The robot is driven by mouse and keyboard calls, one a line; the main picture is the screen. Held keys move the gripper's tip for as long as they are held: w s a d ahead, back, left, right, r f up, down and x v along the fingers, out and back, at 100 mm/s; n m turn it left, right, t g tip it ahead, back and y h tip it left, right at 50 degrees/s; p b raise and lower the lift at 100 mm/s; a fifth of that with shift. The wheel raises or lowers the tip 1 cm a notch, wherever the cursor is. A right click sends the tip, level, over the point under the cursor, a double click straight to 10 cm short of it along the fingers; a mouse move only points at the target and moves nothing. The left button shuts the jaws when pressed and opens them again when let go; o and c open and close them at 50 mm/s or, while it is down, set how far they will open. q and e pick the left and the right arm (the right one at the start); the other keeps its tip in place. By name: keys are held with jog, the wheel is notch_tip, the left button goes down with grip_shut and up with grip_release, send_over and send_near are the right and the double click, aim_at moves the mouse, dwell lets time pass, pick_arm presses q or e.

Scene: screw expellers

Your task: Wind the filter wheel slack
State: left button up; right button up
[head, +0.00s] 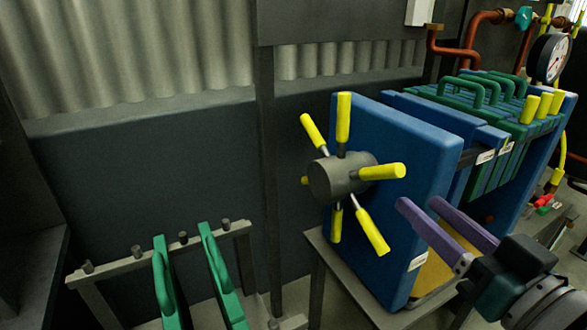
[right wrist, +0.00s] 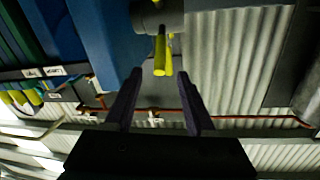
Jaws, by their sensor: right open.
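The filter wheel (head: 340,178) is a grey hub with several yellow-gripped spokes, on the front of a blue press plate (head: 395,150). In the right wrist view the grey hub (right wrist: 158,16) is at the top, with yellow grips (right wrist: 162,58) below it, lined up with the gap between the fingers. My right gripper (head: 419,203), with purple fingers, is open and empty in front of the blue plate. In the head view its tips are just below and right of the wheel's right-hand grip (head: 382,172), apart from it. My left gripper is not in view.
Behind the plate stand green-handled filter plates (head: 470,95), yellow handles (head: 540,105) and a pressure gauge (head: 548,58). A grey rack (head: 105,275) with green plates (head: 220,275) stands at lower left. The space left of the wheel is open up to the dark wall.

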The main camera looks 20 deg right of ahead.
aim_at(384, 171)
jog(key=w, duration=1)
jog(key=shift+d, duration=0.3)
grip_shut()
jog(key=shift+r, duration=0.1)
dwell(0.9)
